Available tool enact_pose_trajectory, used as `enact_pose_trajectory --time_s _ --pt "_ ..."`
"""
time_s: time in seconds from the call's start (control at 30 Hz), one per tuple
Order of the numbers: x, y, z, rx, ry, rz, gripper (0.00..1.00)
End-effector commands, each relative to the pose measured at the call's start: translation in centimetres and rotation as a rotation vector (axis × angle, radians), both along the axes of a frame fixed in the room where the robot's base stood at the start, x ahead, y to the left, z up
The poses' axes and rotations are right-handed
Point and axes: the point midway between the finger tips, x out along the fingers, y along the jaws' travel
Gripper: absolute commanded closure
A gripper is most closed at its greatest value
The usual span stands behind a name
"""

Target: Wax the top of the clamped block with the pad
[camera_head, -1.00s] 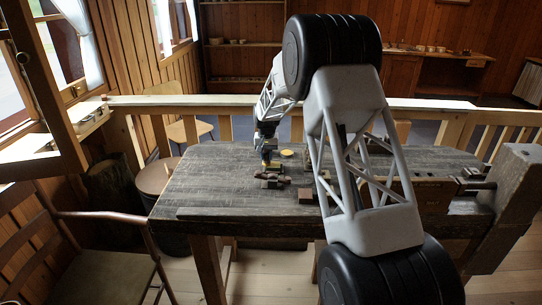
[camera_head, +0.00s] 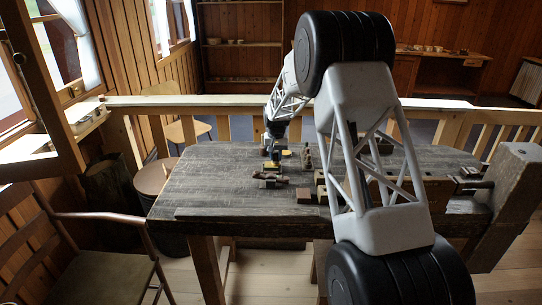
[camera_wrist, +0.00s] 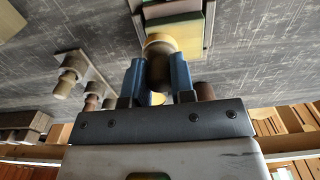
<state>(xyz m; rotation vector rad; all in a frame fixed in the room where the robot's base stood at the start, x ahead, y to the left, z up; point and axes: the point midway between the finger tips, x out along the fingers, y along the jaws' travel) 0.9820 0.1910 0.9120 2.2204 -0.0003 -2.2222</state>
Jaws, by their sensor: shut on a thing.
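My gripper (camera_wrist: 157,82) is shut on the brown rounded knob (camera_wrist: 158,52) of the pad, between its two blue fingers. A yellow surface (camera_wrist: 187,42) lies just beyond the knob in the wrist view; I cannot tell where pad ends and block begins. In the head view my gripper (camera_head: 272,155) is low over the bench, by the small brown clamp pieces (camera_head: 271,181). Contact between the pad and the block top cannot be made out.
The dark wooden bench (camera_head: 210,190) is clear on its left side. A small brown block (camera_head: 304,195) lies to the right. Turned wooden spools (camera_wrist: 68,76) stand on a plate in the wrist view.

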Motion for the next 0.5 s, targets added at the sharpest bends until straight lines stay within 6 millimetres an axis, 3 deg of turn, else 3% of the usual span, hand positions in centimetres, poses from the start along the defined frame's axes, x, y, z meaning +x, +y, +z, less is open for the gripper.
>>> enact_pose_trajectory --time_s 0.23,0.5 --pt "0.0 -1.7 -0.2 0.000 0.000 -0.001 0.96" --pt "0.0 -0.1 0.0 0.000 0.000 0.001 0.96"
